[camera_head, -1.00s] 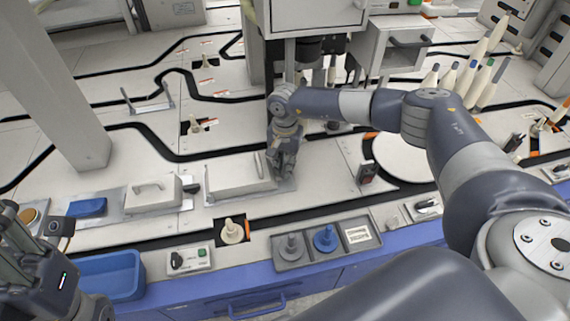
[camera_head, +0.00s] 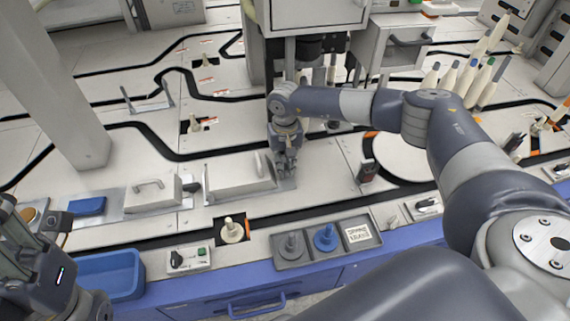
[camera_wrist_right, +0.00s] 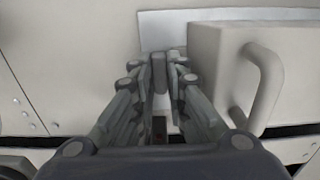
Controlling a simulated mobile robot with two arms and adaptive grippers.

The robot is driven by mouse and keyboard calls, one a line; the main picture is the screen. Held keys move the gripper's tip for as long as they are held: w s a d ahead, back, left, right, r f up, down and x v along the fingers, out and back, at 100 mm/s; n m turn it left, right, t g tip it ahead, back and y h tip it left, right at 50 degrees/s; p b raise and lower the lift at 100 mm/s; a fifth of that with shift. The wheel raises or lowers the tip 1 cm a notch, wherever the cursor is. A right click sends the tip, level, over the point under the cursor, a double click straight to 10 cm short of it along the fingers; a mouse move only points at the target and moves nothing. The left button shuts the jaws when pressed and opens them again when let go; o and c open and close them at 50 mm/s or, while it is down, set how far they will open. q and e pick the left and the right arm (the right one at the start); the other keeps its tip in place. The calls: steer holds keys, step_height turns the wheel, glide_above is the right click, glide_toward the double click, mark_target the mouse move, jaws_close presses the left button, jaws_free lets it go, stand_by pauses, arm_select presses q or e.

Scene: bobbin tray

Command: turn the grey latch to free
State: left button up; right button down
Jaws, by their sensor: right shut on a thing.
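My right gripper (camera_head: 286,172) points down at the right end of a pale box (camera_head: 230,179) with a handle on top. In the right wrist view, the right gripper (camera_wrist_right: 160,75) is shut on a small grey upright piece, the grey latch (camera_wrist_right: 159,72), between its fingertips. The box (camera_wrist_right: 208,75) and its handle stand just right of the fingers there. In the head view the fingers hide the latch. My left gripper (camera_head: 25,245) shows partly at the lower left edge, away from the box; its finger opening is unclear.
A second handled box (camera_head: 150,195) stands to the left. In front are a cream bobbin (camera_head: 231,231), a grey tray (camera_head: 290,262) with grey and blue pegs, a switch box (camera_head: 188,260) and a blue bin (camera_head: 115,272). A grey column (camera_head: 50,80) rises at the left.

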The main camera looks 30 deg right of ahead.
mark_target(285, 168)
stand_by(0.3)
steer(key=c, duration=1.6)
jaws_free()
steer(key=shift+r, duration=0.3)
step_height(285, 168, up, 11)
steer(key=shift+r, duration=0.15)
steer(key=shift+s, duration=0.1)
